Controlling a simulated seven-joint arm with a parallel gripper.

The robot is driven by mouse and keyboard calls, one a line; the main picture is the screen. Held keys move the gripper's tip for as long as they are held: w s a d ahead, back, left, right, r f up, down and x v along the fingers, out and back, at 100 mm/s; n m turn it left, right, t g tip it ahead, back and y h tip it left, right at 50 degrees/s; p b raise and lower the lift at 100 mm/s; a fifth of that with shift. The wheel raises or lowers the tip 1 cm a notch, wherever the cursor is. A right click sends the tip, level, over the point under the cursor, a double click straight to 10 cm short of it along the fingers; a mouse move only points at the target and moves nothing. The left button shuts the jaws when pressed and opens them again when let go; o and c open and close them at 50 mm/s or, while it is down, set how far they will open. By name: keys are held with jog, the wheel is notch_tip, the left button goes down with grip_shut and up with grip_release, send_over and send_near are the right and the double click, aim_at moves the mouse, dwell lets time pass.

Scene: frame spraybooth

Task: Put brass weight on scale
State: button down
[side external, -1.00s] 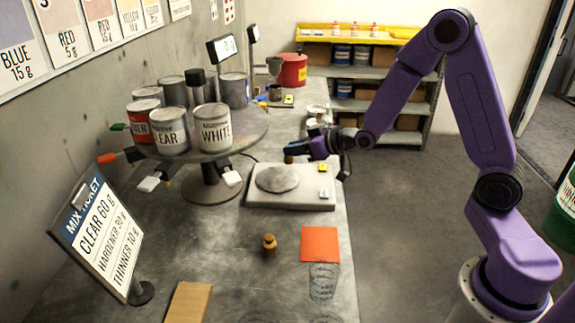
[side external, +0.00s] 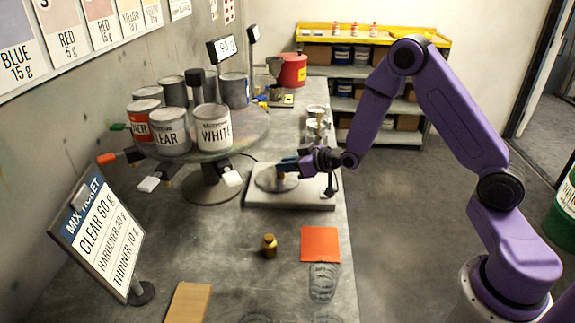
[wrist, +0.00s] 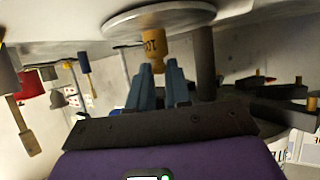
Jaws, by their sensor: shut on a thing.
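A brass weight (wrist: 153,47) is between my gripper's fingertips in the wrist view, its base at the round pan (wrist: 118,23); whether it bears on the pan is hard to tell. In the side view the scale (side external: 290,199) is a pale slab with a grey round pan (side external: 267,183). My gripper (side external: 284,168) is low over the pan, shut on the weight, which is mostly hidden there. A second brass weight (side external: 269,247) stands upright on the bench in front of the scale.
A round stand (side external: 243,140) with several paint cans is close left of the scale, with tools jutting from its rim. An orange square (side external: 320,244) lies right of the loose weight. The mix ticket board (side external: 97,228) stands front left. The bench edge is on the right.

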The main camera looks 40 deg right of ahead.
jog(key=shift+f, duration=0.15)
jog(key=c, duration=1.1)
grip_release()
jog(key=shift+o, duration=0.2)
